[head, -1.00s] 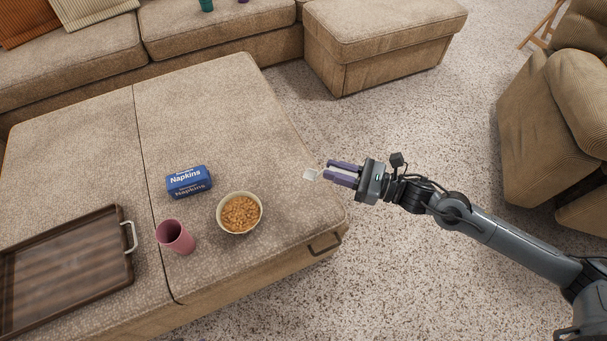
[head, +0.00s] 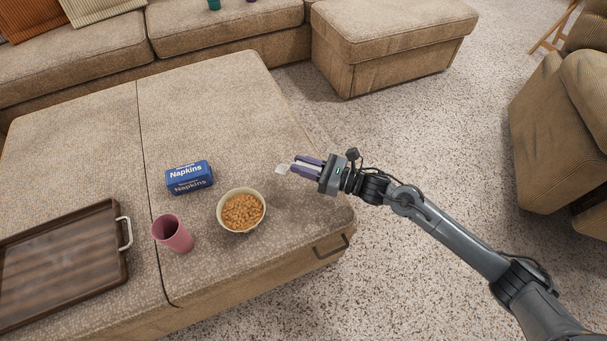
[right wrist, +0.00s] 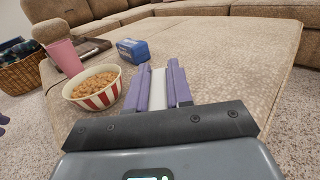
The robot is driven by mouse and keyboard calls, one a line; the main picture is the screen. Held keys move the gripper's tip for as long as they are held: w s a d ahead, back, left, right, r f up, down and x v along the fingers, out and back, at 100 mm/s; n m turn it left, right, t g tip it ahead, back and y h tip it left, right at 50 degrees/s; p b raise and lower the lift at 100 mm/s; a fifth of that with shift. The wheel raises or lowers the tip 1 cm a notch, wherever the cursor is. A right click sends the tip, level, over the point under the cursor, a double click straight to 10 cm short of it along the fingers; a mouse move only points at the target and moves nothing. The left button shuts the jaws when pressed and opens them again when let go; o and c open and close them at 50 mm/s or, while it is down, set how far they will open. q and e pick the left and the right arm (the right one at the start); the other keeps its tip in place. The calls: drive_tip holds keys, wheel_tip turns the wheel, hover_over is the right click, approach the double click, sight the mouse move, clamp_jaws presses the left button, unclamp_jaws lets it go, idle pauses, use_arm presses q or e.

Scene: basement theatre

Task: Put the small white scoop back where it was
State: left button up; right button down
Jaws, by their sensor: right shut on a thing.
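The small white scoop (head: 283,169) sticks out from the tips of my right gripper (head: 307,165) in the head view. The jaws are shut on its handle, which shows as a white strip (right wrist: 158,90) between the purple fingers (right wrist: 161,88) in the right wrist view. The scoop is over the right part of the ottoman (head: 225,95); I cannot tell how high. A bowl of orange-brown snacks (head: 243,212) stands left of and nearer than the gripper; in the right wrist view the red-and-white striped bowl (right wrist: 97,101) is left of the fingers.
A blue napkins pack (head: 189,178) and a pink cup (head: 173,233) stand near the bowl. A dark wooden tray (head: 126,262) lies at the left. The ottoman top behind the napkins is clear. A wicker basket (right wrist: 22,76) shows in the right wrist view.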

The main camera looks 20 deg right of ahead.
drive_tip(key=shift+f+b, duration=0.75)
drive_tip(key=shift+f, duration=1.15)
drive_tip(key=c, duration=1.5)
unclamp_jaws()
drive_tip(key=shift+f, duration=0.15)
drive_tip(key=o, duration=0.5)
